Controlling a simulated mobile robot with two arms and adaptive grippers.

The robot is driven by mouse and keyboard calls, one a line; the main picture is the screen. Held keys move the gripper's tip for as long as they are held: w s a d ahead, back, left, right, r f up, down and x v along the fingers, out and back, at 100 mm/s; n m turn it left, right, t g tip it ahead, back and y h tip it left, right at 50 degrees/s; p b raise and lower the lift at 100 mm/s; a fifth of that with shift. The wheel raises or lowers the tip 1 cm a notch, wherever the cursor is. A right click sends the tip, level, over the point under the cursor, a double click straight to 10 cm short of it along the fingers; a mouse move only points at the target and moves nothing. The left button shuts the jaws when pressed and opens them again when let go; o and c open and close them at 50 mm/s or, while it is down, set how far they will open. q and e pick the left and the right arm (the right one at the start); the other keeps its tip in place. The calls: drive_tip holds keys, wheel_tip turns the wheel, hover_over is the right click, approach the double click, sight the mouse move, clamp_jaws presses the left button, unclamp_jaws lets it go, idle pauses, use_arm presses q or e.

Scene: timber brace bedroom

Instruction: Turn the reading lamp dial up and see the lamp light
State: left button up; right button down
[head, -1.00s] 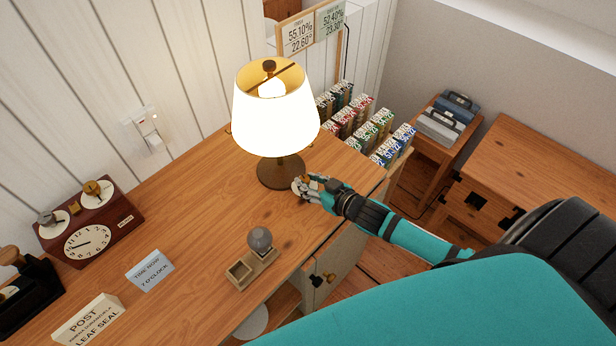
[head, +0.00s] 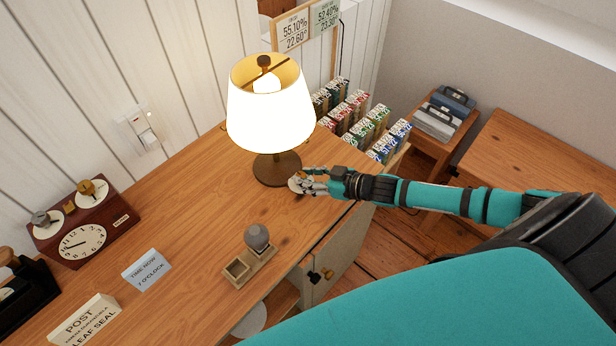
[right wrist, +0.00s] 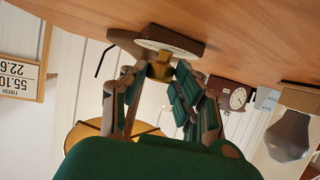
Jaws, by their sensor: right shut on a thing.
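The reading lamp (head: 271,105) stands on the wooden desk with its white shade glowing and the bulb lit. Its dark round base (head: 277,168) sits left of my right gripper (head: 309,181). The dial, a brass knob (right wrist: 159,69) on a pale disc, shows upside down in the right wrist view. My right gripper, also in that view (right wrist: 160,85), has its fingers closed around this knob. In the head view the fingers partly hide the dial (head: 295,184). The lit shade also shows low in the right wrist view (right wrist: 85,133). My left gripper is not in view.
A clock box (head: 83,241), a time card (head: 147,270) and a post sign (head: 86,318) stand at left. Several boxes (head: 365,130) fill a rack behind the lamp. Bare desk lies between.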

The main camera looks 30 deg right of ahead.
drive_tip(key=c, duration=1)
unclamp_jaws()
drive_tip(key=v, duration=1)
drive_tip(key=shift+d, duration=0.1)
drive_tip(key=shift+v, duration=0.95)
